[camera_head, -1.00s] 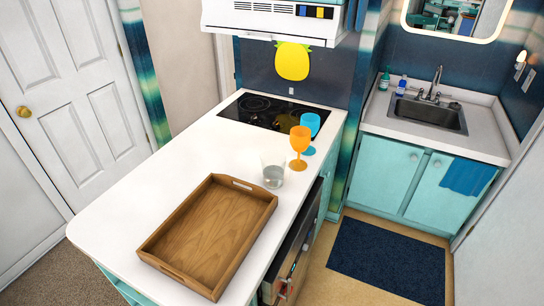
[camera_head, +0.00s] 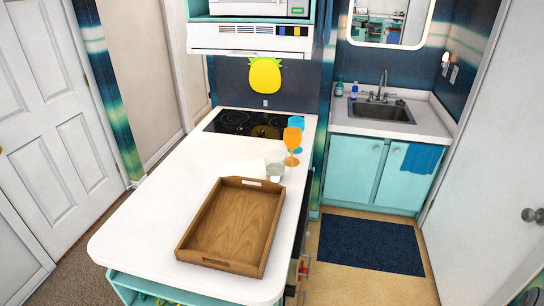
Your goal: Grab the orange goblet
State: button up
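The orange goblet (camera_head: 292,143) stands upright on the white counter (camera_head: 150,195), near its right edge. A blue goblet (camera_head: 299,127) stands just behind it and is partly hidden by it. A clear glass tumbler (camera_head: 274,171) stands in front of the orange goblet, a little to the left. My gripper is not in view.
A wooden tray (camera_head: 184,245) lies on the counter in front of the glasses. A black cooktop (camera_head: 235,122) is behind them, under a white range hood (camera_head: 250,39). Floor with a dark blue mat (camera_head: 372,243) is clear to the right.

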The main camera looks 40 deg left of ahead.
aim_at(292, 147)
jog(key=k, duration=1.1)
jog(key=u, duration=1.75)
jog(key=i, duration=0.5)
jog(key=z, duration=0.1)
